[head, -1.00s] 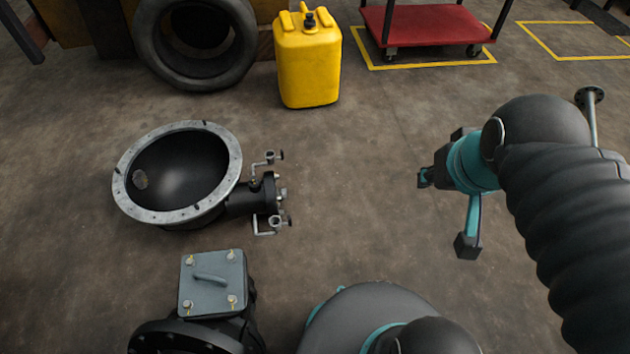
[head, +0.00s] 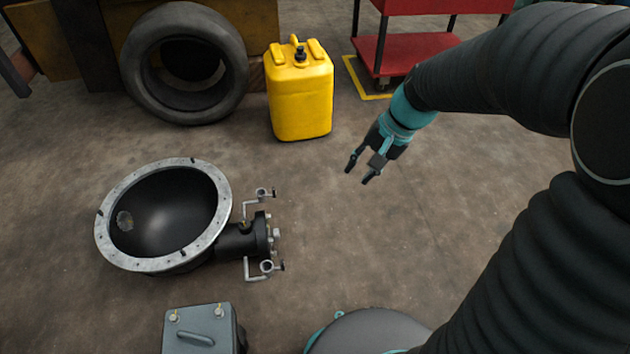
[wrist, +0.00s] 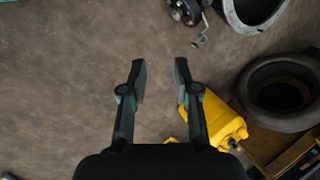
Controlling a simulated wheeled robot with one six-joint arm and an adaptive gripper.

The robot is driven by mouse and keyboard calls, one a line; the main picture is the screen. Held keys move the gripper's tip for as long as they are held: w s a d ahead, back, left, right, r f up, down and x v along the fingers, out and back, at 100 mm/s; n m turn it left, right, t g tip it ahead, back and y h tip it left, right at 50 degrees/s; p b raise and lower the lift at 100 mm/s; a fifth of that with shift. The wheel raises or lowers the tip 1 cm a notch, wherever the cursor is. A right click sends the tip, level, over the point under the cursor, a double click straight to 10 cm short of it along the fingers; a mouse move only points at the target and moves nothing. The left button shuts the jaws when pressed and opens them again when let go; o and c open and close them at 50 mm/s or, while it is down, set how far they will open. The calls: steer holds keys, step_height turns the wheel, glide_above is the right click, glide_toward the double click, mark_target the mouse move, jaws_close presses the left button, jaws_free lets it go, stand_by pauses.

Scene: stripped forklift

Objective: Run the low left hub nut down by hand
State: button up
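My gripper (head: 359,172) hangs above the bare floor near the middle of the head view, right of the yellow jerrycan. In the wrist view my gripper (wrist: 160,66) is open, with nothing between its fingers. I cannot pick out a hub nut for certain in either view. A black bowl-shaped housing with a pale rim (head: 206,257) lies on the floor at left. Its short neck ends in a hub flange (head: 263,236) with small bolts or nuts and two crank-like fittings; which are nuts is too small to tell. My gripper is well apart from it.
A yellow jerrycan (head: 300,100) stands at the back, beside a leaning tyre (head: 143,75). A red cart (head: 400,52) stands behind my arm. A grey bolted cover (head: 199,330) is at the front. The floor between jerrycan and housing is clear.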

steer(key=w+a+f+m+g+y, duration=0.2)
steer(key=w+a+f+m, duration=0.15)
steer(key=w+f, duration=0.45)
steer(key=m+g+y+b, duration=0.15)
steer(key=m+y, duration=0.25)
steer(key=m, duration=0.4)
glide_toward(274, 254)
steer(key=shift+n, duration=0.25)
steer(key=x, duration=0.7)
steer(key=shift+w+a+f, duration=0.1)
steer(key=shift+a+f, duration=0.15)
steer(key=shift+f, duration=0.2)
jaws_close()
steer(key=shift+o, duration=0.5)
jaws_free()
steer(key=shift+t, duration=0.25)
